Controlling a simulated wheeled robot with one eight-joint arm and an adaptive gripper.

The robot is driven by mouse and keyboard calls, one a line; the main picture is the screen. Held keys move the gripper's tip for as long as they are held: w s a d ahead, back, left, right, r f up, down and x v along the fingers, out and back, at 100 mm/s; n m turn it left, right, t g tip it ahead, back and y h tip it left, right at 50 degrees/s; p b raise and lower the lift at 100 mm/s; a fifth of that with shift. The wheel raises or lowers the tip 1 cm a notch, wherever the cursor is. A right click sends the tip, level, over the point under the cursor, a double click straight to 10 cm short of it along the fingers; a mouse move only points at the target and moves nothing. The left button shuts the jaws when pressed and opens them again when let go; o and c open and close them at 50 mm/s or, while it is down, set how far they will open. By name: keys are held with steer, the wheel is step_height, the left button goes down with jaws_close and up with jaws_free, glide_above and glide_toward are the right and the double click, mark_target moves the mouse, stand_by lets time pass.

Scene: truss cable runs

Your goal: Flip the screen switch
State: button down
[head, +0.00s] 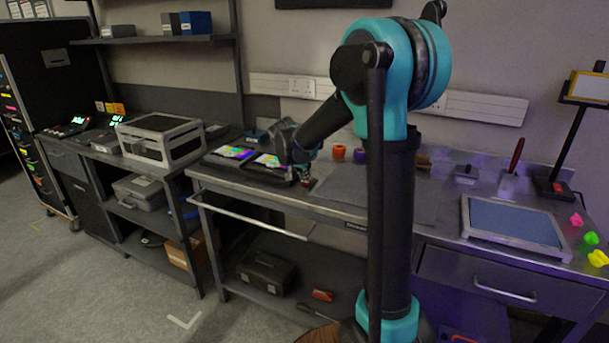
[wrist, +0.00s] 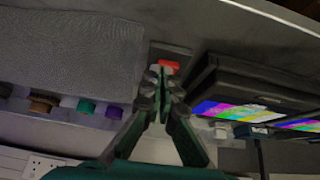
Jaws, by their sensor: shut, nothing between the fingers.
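In the wrist view, a red rocker-like switch (wrist: 170,67) sits on a small grey plate or box (wrist: 184,55) on the bench top. My gripper (wrist: 163,78) is shut and empty, its fingertips just short of the red part in the picture and partly covering the box; whether they touch it I cannot tell. Beside the box is a black case with a colour-bar screen (wrist: 222,108). In the head view, two lit colour-bar screens (head: 234,153) lie on the bench, and my gripper (head: 306,180) points down just right of them. The switch is not clear there.
An orange spool (head: 339,152) and other spools stand behind my gripper. A grey mat (head: 405,203) lies to the right on the bench (head: 330,212). A blue-topped framed panel (head: 513,222) is farther right. A pale box (head: 160,138) stands on the left bench.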

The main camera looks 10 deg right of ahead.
mark_target(306, 186)
steer(key=shift+s+a+f+t+h, duration=0.15)
steer(key=shift+f+t+h, duration=0.05)
steer(key=shift+f+t, duration=0.15)
steer(key=shift+s+a+f+t+h, duration=0.1)
steer(key=shift+a+f+t+h, duration=0.1)
steer(key=shift+f+t, duration=0.1)
steer(key=shift+s+a+f+t+h, duration=0.15)
steer(key=shift+f+t+h, duration=0.15)
steer(key=shift+t, duration=0.2)
steer(key=shift+s+d+f+t+h, duration=0.1)
steer(key=shift+s+f+t+h, duration=0.05)
steer(key=shift+t+h, duration=0.3)
steer(key=shift+s+f, duration=0.1)
steer(key=shift+f, duration=0.05)
steer(key=shift+s+f, duration=0.1)
steer(key=shift+s, duration=0.05)
steer(key=shift+a+r, duration=0.1)
steer(key=shift+r, duration=0.75)
